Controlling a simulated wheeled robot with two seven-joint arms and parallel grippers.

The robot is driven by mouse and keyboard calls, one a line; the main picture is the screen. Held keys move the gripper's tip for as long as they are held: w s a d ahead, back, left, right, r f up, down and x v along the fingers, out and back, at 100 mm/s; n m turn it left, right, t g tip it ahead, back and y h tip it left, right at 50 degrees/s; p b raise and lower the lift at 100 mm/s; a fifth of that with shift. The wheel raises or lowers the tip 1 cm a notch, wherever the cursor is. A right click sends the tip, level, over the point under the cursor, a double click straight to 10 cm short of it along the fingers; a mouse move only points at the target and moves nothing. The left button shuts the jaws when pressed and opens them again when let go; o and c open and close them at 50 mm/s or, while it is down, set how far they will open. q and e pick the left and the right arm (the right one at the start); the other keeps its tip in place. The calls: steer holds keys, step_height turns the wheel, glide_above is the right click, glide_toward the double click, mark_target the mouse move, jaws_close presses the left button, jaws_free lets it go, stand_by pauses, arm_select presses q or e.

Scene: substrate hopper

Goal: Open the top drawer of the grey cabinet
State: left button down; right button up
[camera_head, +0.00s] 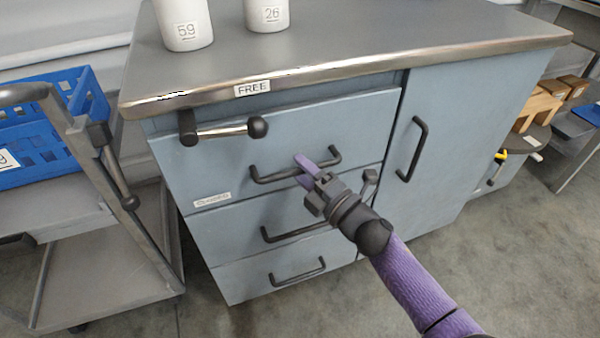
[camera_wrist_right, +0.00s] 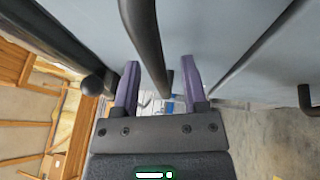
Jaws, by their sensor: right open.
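The grey-blue cabinet (camera_head: 475,110) has several drawers at left and a door at right. Its top drawer (camera_head: 215,165) looks shut and carries a dark bar handle (camera_head: 275,177). A dark lever with a metal rod and black ball (camera_head: 258,127) lies across the upper part of the drawer front. My right gripper (camera_head: 318,162) is open at the right part of that handle. In the right wrist view the handle bar (camera_wrist_right: 145,40) runs down between the open purple fingers (camera_wrist_right: 160,78); contact cannot be told. My left gripper is not in view.
Two white cups, marked 59 (camera_head: 183,20) and 26 (camera_head: 267,14), stand on the cabinet top near a FREE label (camera_head: 252,88). A grey cart (camera_head: 105,270) with a blue crate (camera_head: 45,160) stands close at left. The floor at right front is clear.

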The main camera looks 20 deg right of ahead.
steer(key=shift+w+a+r, duration=0.1)
steer(key=shift+w, duration=0.15)
steer(key=shift+c, duration=0.3)
jaws_close()
stand_by(0.7)
stand_by(0.4)
